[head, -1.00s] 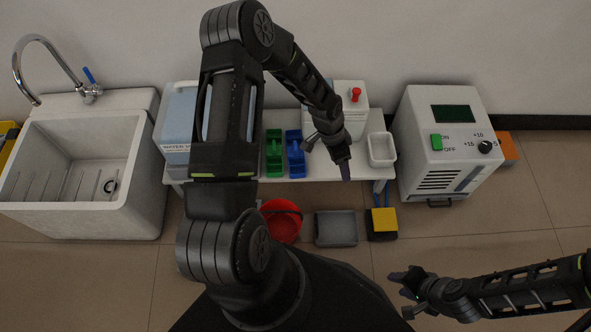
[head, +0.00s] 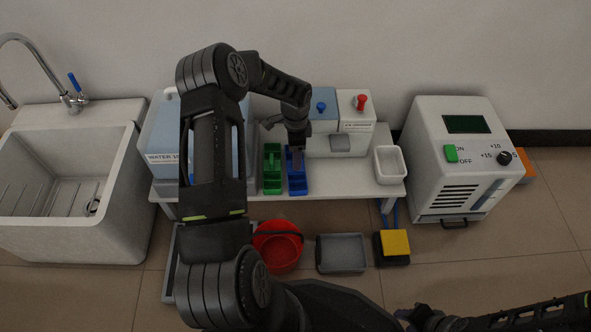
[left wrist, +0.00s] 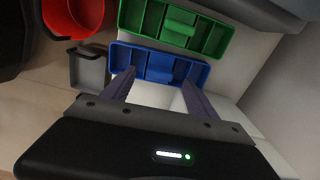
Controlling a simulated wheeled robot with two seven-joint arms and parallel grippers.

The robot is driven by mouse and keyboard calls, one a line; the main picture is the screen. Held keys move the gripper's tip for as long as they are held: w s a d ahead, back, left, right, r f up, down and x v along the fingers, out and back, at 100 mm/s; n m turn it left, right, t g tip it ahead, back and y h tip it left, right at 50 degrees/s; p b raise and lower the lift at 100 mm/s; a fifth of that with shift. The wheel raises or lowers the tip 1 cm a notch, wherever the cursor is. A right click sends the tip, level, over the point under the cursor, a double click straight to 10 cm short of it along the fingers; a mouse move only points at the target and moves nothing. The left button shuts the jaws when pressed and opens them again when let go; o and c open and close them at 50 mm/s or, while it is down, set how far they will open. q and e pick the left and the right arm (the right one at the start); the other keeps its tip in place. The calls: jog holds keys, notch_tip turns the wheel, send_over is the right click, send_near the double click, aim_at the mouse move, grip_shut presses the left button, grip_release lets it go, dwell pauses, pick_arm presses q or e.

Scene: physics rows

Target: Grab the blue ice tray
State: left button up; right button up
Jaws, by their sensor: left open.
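The blue ice tray (head: 297,181) lies on the white table, just right of the green tray (head: 272,170) in the head view. In the left wrist view the blue tray (left wrist: 160,65) lies across, with the tips of my open left gripper (left wrist: 157,83) at its near long side, one toward each end. Nothing is held between the fingers. In the head view my left gripper (head: 296,155) hangs over the far part of the blue tray and hides some of it. My right gripper (head: 425,318) is at the bottom edge, partly cut off, and its jaws are unclear.
On the white table (head: 345,190) stand a water container (head: 165,135), a machine with blue and red knobs (head: 355,125) and a white bin (head: 390,164). A red bucket (head: 277,262), a grey bin (head: 341,253) and a yellow-topped pedal (head: 394,243) are on the floor.

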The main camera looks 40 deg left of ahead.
aim_at(297, 180)
pick_arm(q)
jog(key=shift+f, duration=0.7)
notch_tip(297, 180, down, 4)
jog(key=b, duration=0.3)
jog(key=shift+f, duration=0.7)
jog(key=shift+r, duration=0.1)
jog(key=c, duration=1.5)
jog(key=shift+o, duration=0.2)
jog(key=shift+r, duration=0.1)
